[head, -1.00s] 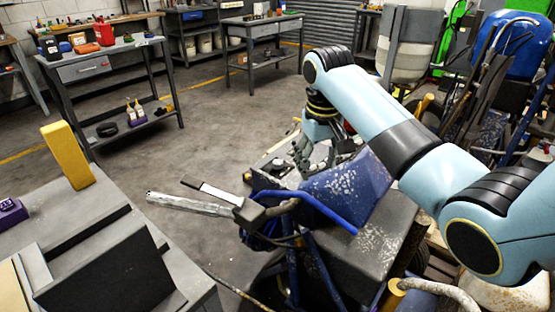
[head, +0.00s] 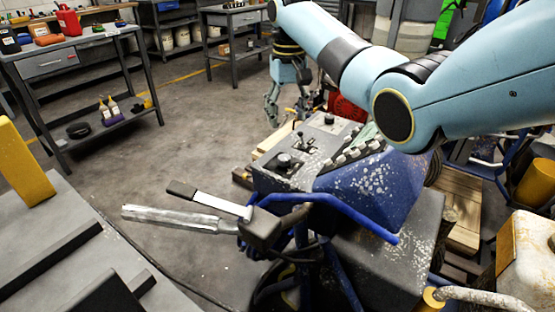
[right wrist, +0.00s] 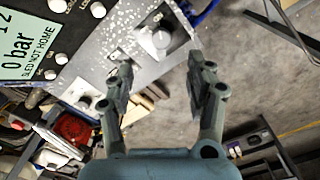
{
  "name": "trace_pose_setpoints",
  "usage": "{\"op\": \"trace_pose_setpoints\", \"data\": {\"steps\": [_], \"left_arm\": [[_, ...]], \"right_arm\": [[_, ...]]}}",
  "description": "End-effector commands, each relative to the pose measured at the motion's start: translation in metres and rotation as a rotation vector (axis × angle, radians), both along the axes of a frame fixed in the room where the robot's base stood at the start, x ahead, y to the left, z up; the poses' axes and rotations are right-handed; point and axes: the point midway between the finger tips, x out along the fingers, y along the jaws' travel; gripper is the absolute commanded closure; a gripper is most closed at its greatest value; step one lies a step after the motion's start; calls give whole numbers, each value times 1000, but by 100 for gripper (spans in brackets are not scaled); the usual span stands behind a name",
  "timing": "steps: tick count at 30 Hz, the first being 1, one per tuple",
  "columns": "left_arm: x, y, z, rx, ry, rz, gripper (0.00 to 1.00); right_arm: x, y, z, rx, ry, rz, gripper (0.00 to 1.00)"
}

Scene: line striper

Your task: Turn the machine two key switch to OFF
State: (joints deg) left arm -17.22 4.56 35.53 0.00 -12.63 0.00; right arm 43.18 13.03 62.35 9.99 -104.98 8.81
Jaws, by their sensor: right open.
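The machine is a blue, paint-spattered line striper (head: 365,185) with a grey control panel (head: 268,168). I cannot tell which of these is the key switch. My right gripper (head: 286,108) is open and empty, beyond the panel's far side. In the right wrist view the gripper (right wrist: 158,65) points at the panel, with a round knob (right wrist: 159,40) between and beyond its fingers. A small control partly shows behind the left finger. My left gripper is out of view.
A display (right wrist: 25,50) reading "0 bar" and "SLED NOT HOME" is beside the panel controls. A handlebar grip (head: 180,218) and lever (head: 208,199) stick out to the left. A yellow block (head: 22,170) stands on the grey bench. Open floor lies beyond the machine.

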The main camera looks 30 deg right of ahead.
Motion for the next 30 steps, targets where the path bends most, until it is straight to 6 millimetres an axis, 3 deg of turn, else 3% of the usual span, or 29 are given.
{"op": "trace_pose_setpoints", "data": {"steps": [3, 11, 22, 30], "left_arm": [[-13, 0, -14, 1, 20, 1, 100], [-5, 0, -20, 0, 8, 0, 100], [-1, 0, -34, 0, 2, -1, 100], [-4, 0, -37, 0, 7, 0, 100]], "right_arm": [[0, 0, -14, 0, 2, 0, 45], [-1, 0, -38, 1, 7, 0, 45], [-1, 0, -109, 0, 6, 0, 45], [-1, 0, -126, 0, 4, 0, 45]]}}
